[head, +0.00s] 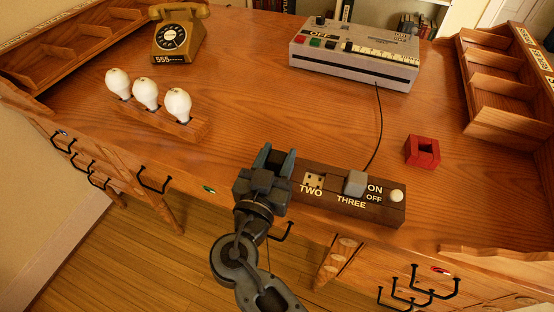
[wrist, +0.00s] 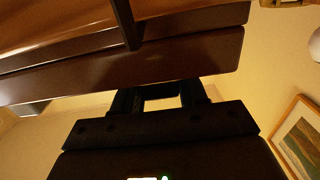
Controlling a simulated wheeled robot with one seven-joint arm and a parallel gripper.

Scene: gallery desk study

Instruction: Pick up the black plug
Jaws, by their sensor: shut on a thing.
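My gripper (head: 275,160) is at the left end of the dark wooden power strip (head: 320,207), over the socket place left of TWO. Its blue-grey fingers are closed on a dark thing that I take for the black plug, mostly hidden by the gripper itself. I cannot tell whether it is still in the strip. A grey plug (head: 355,183) sits at THREE, and socket TWO (head: 314,181) is empty. In the wrist view the dark gripper (wrist: 160,98) meets a dark brown edge, and no plug can be made out.
A grey machine (head: 355,62) with a thin black cord stands behind. A red block (head: 422,151) lies to the right, a white knob (head: 397,196) on the strip's right end. White bulbs (head: 146,94) in a holder and a yellow telephone (head: 180,35) are left. The middle desk is clear.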

